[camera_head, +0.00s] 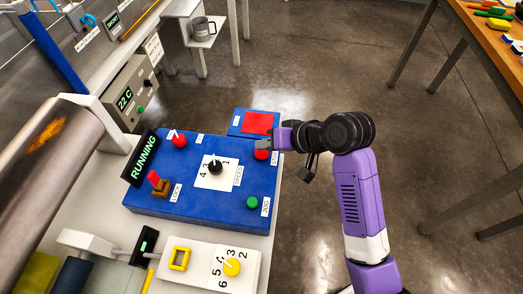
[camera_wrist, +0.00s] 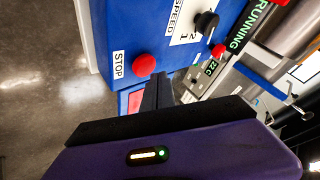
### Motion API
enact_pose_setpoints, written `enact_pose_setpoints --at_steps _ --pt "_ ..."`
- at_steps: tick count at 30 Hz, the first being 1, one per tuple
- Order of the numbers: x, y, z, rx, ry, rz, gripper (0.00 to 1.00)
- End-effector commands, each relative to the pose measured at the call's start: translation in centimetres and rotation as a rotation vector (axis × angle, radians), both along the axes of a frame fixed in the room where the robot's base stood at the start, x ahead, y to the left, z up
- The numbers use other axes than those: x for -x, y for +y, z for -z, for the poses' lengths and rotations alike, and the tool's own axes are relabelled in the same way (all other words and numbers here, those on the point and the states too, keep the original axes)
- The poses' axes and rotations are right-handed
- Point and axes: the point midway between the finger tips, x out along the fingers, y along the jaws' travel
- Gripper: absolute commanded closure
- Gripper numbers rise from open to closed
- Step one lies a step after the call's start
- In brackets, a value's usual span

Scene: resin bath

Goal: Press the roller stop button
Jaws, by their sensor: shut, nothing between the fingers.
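The red round STOP button (camera_wrist: 143,65) sits on the blue control panel (camera_wrist: 115,22), with a white STOP label (camera_wrist: 118,64) beside it. In the head view the button (camera_head: 262,155) is at the panel's right edge, partly hidden by my gripper (camera_head: 268,143). In the wrist view my gripper (camera_wrist: 157,85) is shut and empty, its dark fingertips close beside the button. I cannot tell whether they touch it. The display (camera_head: 143,157) reads RUNNING in green.
The panel (camera_head: 190,200) also carries a black speed knob (camera_head: 215,167), a red lever (camera_head: 154,178), another red knob (camera_head: 179,140) and a green button (camera_head: 252,202). A blue box with a red top (camera_head: 257,122) lies behind. A large roller (camera_head: 50,150) stands left. Open floor lies right.

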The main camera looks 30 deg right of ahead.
Motion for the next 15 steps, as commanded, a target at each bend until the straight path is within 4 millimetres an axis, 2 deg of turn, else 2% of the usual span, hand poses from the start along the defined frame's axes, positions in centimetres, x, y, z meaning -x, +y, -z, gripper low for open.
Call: enact_pose_setpoints --at_steps 15 --pt "0.01 0.02 0.79 0.000 0.001 -0.001 1.00"
